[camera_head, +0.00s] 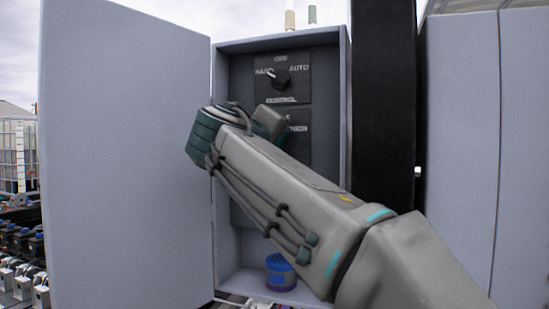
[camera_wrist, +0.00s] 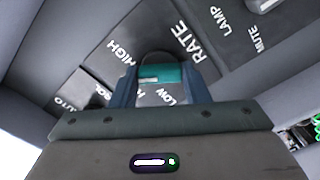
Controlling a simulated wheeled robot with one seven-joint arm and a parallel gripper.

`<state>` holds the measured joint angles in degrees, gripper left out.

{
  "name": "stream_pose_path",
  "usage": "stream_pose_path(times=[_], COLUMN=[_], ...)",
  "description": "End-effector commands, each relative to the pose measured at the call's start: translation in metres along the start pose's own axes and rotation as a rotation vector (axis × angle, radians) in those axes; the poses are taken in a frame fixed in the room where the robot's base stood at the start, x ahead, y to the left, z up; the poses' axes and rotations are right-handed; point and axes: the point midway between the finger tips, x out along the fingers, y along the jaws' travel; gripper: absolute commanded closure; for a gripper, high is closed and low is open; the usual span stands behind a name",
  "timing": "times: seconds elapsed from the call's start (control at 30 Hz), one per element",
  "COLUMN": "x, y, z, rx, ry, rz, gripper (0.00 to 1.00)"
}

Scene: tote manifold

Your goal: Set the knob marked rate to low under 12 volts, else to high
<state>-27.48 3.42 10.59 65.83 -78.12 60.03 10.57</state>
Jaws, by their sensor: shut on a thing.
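In the wrist view, my gripper (camera_wrist: 160,75) is at the plate marked RATE, with one finger on each side of the dark rate knob (camera_wrist: 157,57). It is shut on this knob. HIGH and LOW show on the plate, with another word partly hidden. The gripper covers most of the knob, and I cannot tell which mark it points to. In the head view, my wrist hides the knob, and only the right part of the rate plate (camera_head: 297,128) shows, with HIGH on it. I see no volt reading in either view.
The grey cabinet (camera_head: 345,100) has its door (camera_head: 125,150) swung open to the left. Above the rate plate is the control knob (camera_head: 281,78), with HAND, OFF and AUTO marks. A blue round item (camera_head: 280,272) sits at the cabinet bottom. A lamp plate (camera_wrist: 240,40) adjoins in the wrist view.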

Motion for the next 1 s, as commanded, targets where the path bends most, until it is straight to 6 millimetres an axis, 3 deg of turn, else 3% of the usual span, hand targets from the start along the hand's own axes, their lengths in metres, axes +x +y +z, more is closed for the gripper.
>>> stream_pose_path(times=[0.5, 1.0], x=[0.0007, 0.0008], y=[-0.0036, -0.0031], z=[0.0017, 0.0008], rx=[0.370, 0.457], ry=[-0.004, -0.006], rz=[-0.003, -0.004], gripper=[0.81, 0.81])
